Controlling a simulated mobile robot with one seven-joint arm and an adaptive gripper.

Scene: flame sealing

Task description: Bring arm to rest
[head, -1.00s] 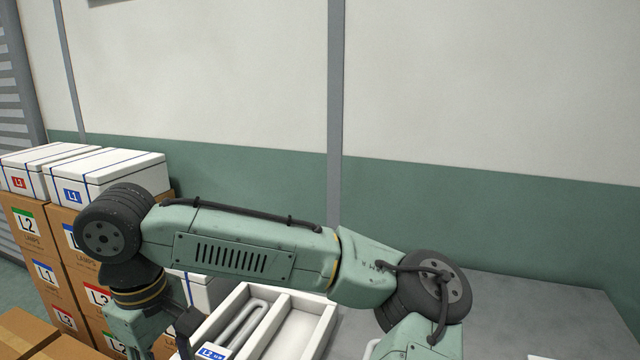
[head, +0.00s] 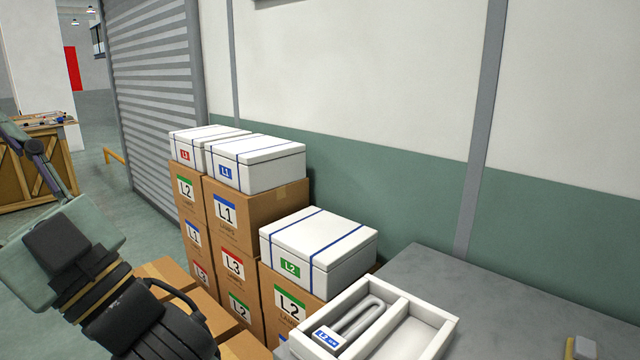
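My arm comes in at the lower left of the head view, with a black wrist joint and gold-ringed collar. The green body of my gripper (head: 62,243) is at the left edge. A thin dark part rises behind it, but I cannot make out both fingertips or what is between them. The gripper is well left of the stacked boxes and the grey table.
A white two-compartment tray (head: 440,330) with a U-shaped tube (head: 362,320) in its left part stands on the grey table (head: 500,300). White cases (head: 320,240) sit on stacked cardboard boxes (head: 228,215). A shutter (head: 155,90) and wooden crate (head: 25,185) are behind. Most visible tabletop is clear.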

